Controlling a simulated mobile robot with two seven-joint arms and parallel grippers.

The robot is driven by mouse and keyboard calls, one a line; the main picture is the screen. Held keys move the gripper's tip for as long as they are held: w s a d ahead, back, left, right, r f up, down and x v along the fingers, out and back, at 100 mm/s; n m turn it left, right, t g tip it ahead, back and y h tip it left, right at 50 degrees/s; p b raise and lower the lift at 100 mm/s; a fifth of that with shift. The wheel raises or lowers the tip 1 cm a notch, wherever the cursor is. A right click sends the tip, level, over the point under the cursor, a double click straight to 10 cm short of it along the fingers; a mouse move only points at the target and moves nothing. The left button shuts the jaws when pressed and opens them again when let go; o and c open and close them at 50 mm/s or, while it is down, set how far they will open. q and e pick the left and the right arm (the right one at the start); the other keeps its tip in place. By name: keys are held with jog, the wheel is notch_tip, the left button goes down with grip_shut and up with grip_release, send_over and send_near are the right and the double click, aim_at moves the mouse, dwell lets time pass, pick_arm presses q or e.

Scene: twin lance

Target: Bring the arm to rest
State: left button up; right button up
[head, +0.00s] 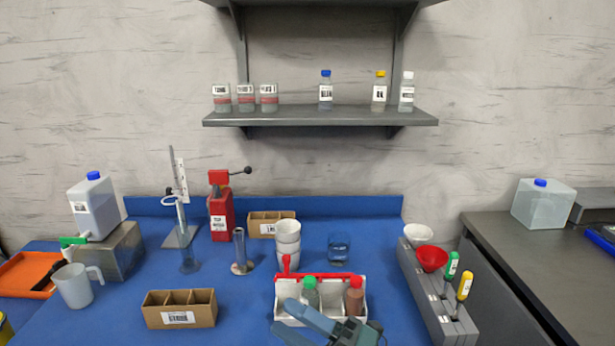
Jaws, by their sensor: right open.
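My right gripper (290,313) shows at the bottom edge, its blue-grey fingers apart and pointing up and left. It overlaps the front of a white caddy (280,292) with a red handle in the picture. I see nothing between the fingers, and I cannot tell whether they touch the caddy. A green-capped bottle (310,291) and a brown-red bottle (353,298) stand in the caddy just behind the gripper. My left gripper is out of view.
A grey rack (432,300) with funnels and yellow- and green-handled tools stands right. Blue tabletop (245,315) is clear between box and caddy.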

jog(key=d+f+m+t+h, duration=0.6)
jog(key=f+m+t+h, duration=0.2)
jog(key=m, duration=0.7)
jog(key=s+d+f+m+g+h, duration=0.3)
jog(key=s+d+f+m+h, duration=0.1)
jog(key=f, duration=0.5)
jog(key=s+d+f+m+g+h, duration=0.3)
jog(key=s+d+f+m+h, duration=0.2)
jog(key=s+f+m, duration=0.3)
jog(key=shift+d+f+m, duration=0.55)
jog(key=shift+f+m, duration=0.2)
jog(key=shift+m, duration=0.15)
jog(key=shift+s, duration=0.1)
